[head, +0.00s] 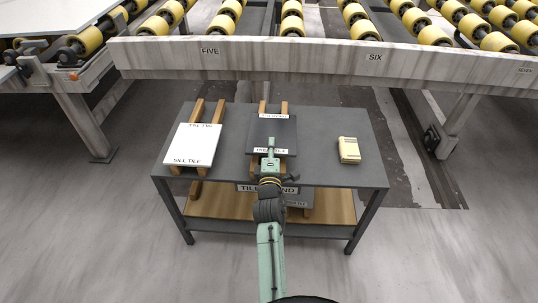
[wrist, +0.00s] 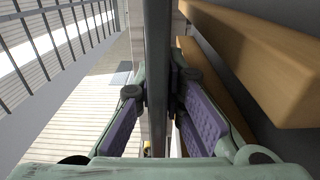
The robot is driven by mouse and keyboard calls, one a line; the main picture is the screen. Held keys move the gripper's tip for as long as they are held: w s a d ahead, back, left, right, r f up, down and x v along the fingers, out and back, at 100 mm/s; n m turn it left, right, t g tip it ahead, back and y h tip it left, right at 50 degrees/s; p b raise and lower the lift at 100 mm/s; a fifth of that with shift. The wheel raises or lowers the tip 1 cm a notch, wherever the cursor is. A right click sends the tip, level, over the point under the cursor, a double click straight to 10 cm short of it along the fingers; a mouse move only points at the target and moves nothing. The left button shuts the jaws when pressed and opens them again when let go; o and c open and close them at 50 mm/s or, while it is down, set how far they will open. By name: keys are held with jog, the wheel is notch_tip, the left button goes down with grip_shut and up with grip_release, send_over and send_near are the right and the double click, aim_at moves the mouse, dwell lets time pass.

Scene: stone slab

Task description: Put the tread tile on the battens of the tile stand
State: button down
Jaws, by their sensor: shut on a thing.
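The tread tile (head: 285,135) is a dark grey slab with white labels, in the middle of the tile stand in the head view. My gripper (head: 270,156) is shut on its near edge. In the wrist view the tile (wrist: 157,60) shows edge-on between the purple finger pads of my gripper (wrist: 158,105). The wooden battens (head: 284,107) stick out behind the tile in the head view, and the tile hides most of them. In the wrist view the battens (wrist: 255,55) lie to one side of the tile, with a gap between tile and battens.
A white sill tile (head: 193,146) lies on the left battens (head: 220,110) of the tile stand (head: 330,175). A small tan box (head: 349,150) stands on the right of the top. A roller conveyor with a pale beam (head: 290,56) runs behind the stand.

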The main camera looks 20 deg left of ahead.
jog(key=shift+s+a+f, duration=0.15)
jog(key=shift+a, duration=0.25)
jog(key=shift+f+b, duration=0.5)
jog(key=shift+f, duration=0.95)
jog(key=shift+f, duration=0.15)
jog(key=c, duration=1.7)
grip_release()
jog(key=shift+s+d, duration=0.1)
